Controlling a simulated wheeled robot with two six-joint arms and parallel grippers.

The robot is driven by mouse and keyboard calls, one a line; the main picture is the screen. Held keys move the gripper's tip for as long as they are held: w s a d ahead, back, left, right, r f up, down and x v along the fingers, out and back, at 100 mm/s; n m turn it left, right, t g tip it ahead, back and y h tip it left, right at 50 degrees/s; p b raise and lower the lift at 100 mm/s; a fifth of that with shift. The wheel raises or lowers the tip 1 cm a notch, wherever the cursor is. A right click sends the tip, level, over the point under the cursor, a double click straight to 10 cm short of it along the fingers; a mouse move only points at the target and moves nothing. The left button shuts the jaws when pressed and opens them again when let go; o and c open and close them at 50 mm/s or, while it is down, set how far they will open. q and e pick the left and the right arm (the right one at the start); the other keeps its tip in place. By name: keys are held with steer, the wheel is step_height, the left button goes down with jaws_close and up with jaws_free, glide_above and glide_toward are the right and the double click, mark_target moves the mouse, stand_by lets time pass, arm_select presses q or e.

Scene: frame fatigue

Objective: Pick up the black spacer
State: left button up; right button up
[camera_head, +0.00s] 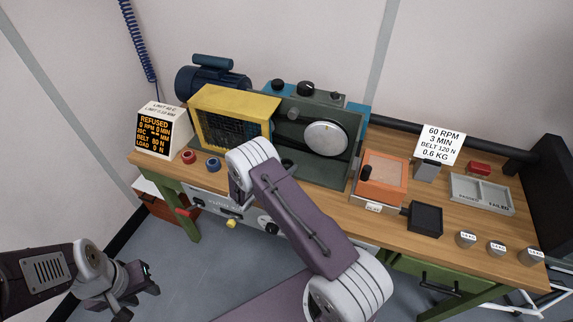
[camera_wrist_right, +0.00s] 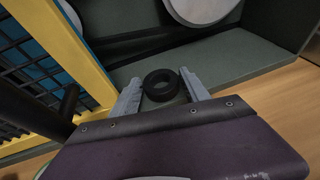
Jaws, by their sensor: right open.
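The black spacer (camera_wrist_right: 161,85) is a thick dark ring. In the right wrist view it lies on the grey-green base plate (camera_wrist_right: 240,78) of the machine. My right gripper (camera_wrist_right: 163,88) is open, with one pale finger on each side of the ring. I cannot tell whether either finger touches it. In the head view my right arm's white wrist and purple link hide most of this spot. My left gripper (camera_head: 134,290) hangs at the lower left, in front of the bench and away from the spacer; its jaw gap is unclear.
A yellow-framed guard (camera_head: 235,105) stands left of the spacer, close to my right gripper. An orange box (camera_head: 383,178), black tray (camera_head: 425,219), several labelled weights (camera_head: 497,249) and a grey sorting tray (camera_head: 481,195) stand right.

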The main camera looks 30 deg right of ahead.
steer(key=shift+w+d+f, duration=0.1)
steer(key=c, duration=1.1)
steer(key=shift+o, duration=0.2)
step_height(320, 180, up, 5)
steer(key=shift+f, duration=0.2)
steer(key=s+d+r+b, duration=0.1)
steer(key=s+d+r, duration=0.5)
steer(key=s, duration=0.4)
steer(key=shift+r+b, duration=0.3)
